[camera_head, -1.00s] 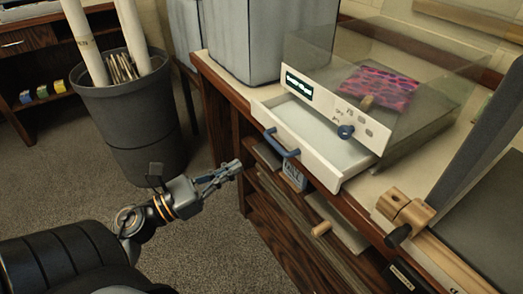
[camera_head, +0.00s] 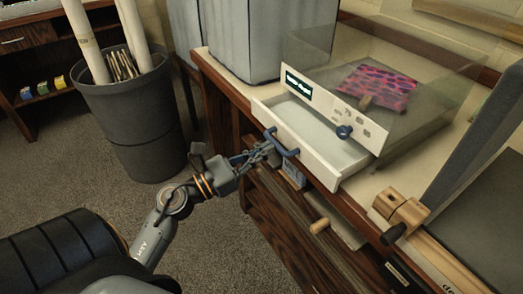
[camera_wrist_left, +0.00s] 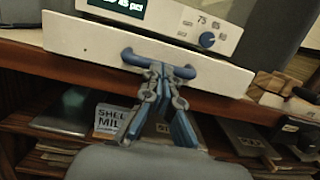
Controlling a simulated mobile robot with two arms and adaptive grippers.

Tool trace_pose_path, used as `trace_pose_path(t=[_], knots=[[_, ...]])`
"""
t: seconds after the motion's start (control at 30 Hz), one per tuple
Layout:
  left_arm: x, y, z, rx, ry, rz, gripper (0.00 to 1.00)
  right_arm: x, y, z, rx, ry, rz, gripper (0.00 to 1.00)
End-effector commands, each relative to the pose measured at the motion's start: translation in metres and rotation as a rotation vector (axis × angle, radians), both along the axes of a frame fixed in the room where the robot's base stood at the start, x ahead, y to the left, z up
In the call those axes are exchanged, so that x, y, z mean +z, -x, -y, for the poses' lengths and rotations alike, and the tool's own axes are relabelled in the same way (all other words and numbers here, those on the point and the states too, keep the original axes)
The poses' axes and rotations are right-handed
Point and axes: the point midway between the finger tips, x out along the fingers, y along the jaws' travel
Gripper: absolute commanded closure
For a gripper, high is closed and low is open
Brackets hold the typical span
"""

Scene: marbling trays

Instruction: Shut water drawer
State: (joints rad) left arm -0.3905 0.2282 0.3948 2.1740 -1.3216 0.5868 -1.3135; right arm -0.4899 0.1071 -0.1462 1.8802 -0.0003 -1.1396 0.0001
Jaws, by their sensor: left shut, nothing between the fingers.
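The white water drawer (camera_head: 318,168) stands pulled out from the clear-topped unit (camera_head: 330,107), and its pale inside shows. Its front carries a blue bar handle (camera_head: 283,145). My left gripper (camera_head: 267,149) is at the handle, with its fingers together and nothing between them. In the left wrist view the closed fingertips (camera_wrist_left: 161,72) overlap the middle of the handle (camera_wrist_left: 128,57), in front of the drawer front (camera_wrist_left: 85,42). I cannot tell whether they touch it. My right gripper is not in view.
Below the drawer, the dark wooden cabinet (camera_head: 225,120) has open shelves with boards and a box (camera_wrist_left: 112,122). A wooden block with a dark knob (camera_head: 400,208) sits at the right. A grey bin (camera_head: 135,125) holding rolls stands at the left. Carpet is free between bin and cabinet.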

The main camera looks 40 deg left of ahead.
Motion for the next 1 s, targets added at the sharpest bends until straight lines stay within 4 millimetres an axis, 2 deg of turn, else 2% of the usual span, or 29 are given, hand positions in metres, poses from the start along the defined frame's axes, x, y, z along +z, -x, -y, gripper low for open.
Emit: trace_pose_path(t=[0.17, 0.3, 0.5, 0.63, 1.0], knots=[[0.004, -0.031, 0.013, -0.003, 0.002, 0.003, 1.00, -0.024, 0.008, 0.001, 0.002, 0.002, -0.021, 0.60], [0.004, -0.067, 0.027, -0.003, 0.000, 0.003, 1.00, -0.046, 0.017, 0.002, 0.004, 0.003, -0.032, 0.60], [0.002, -0.098, 0.040, -0.002, -0.002, 0.002, 1.00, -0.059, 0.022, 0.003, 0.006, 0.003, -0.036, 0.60], [0.001, -0.104, 0.042, 0.000, -0.002, 0.001, 1.00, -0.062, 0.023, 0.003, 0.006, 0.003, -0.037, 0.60], [0.002, -0.105, 0.042, 0.001, 0.000, 0.005, 1.00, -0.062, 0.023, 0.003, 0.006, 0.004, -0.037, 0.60]])
